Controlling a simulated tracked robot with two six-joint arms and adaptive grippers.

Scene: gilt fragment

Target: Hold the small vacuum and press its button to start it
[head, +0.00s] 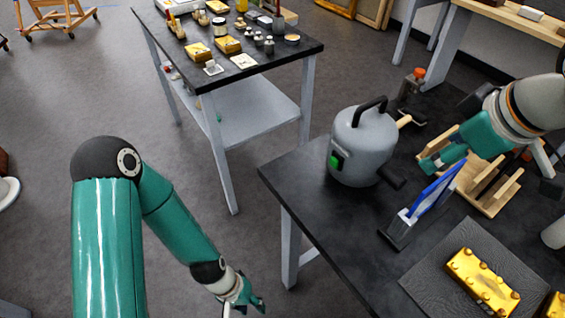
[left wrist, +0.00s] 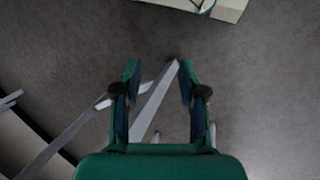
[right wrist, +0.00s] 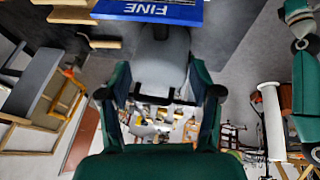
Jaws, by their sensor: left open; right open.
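The small vacuum (head: 362,150) is a grey canister with a black top handle (head: 370,110). It stands upright on the dark table at the corner. Its green button (head: 335,161) is on the side facing left and front. My right gripper (head: 440,160) is open and empty, to the right of the vacuum and apart from it. In the right wrist view the vacuum (right wrist: 160,68) shows beyond the open fingers; the button cannot be made out there. My left gripper (head: 250,303) is open and empty, off the table's left side.
A blue sign (head: 435,190) on a black base stands right of the vacuum, near my right gripper. A wooden rack (head: 490,190) is behind it. A gilt piece (head: 482,280) lies on a dark mat (head: 440,285). Another table (head: 260,75) with small items stands behind.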

